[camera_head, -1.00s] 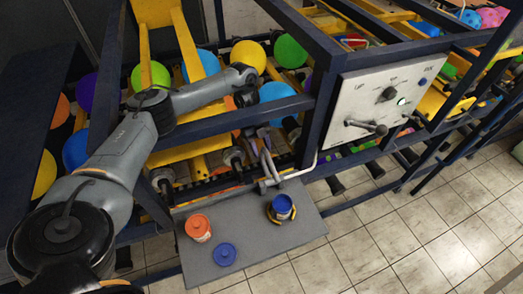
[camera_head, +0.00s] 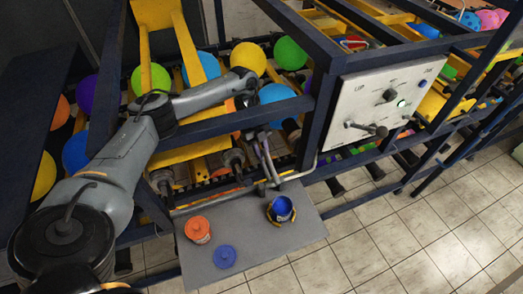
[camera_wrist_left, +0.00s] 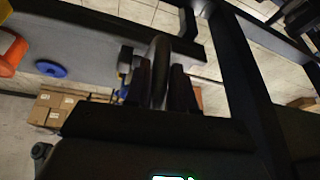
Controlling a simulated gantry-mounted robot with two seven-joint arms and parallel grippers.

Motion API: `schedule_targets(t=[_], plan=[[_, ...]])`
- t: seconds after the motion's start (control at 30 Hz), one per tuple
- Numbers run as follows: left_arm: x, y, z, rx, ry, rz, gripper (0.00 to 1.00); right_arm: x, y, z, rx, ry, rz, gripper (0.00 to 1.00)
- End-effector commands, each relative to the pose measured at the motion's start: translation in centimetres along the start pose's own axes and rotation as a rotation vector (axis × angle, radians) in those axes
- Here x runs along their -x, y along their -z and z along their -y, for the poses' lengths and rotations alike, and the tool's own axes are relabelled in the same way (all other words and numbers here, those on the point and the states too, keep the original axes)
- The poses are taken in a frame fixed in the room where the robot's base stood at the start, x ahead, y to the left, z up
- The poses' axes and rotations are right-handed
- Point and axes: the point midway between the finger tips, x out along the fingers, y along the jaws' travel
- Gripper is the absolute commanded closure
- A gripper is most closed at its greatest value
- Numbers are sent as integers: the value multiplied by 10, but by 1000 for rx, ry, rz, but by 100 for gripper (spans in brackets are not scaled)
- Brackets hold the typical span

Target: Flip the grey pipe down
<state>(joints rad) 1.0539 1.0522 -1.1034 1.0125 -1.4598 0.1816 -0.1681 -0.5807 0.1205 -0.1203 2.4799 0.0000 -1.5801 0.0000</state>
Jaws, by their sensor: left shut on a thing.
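The grey pipe (camera_head: 292,178) runs along the back edge of the grey shelf, below the machine frame, and bends upward at its right end. My left gripper (camera_head: 266,160) is over the pipe at the back of the shelf. In the left wrist view its two dark fingers (camera_wrist_left: 160,88) are shut on a grey bar of the pipe (camera_wrist_left: 160,58). The arm and the dark frame hide part of the hold in the head view. My right gripper is not in view.
On the grey shelf (camera_head: 250,248) stand an orange can (camera_head: 198,230), a blue lid (camera_head: 225,257) and a blue can (camera_head: 281,209) in a yellow-black ring. A control panel (camera_head: 378,105) is at the right.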

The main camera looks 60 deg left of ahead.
Motion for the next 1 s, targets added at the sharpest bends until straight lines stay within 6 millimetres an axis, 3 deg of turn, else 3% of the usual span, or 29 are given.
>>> schedule_targets(t=[0.4,0.77,0.8,0.9,1.0], plan=[[8,15,-3,-15,13,112,100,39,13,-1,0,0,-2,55],[6,16,-2,-15,19,120,100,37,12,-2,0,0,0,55],[6,16,-2,-15,19,120,70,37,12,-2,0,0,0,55],[6,16,-2,-15,19,120,55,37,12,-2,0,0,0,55],[6,16,-2,-15,19,120,55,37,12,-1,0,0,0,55]])
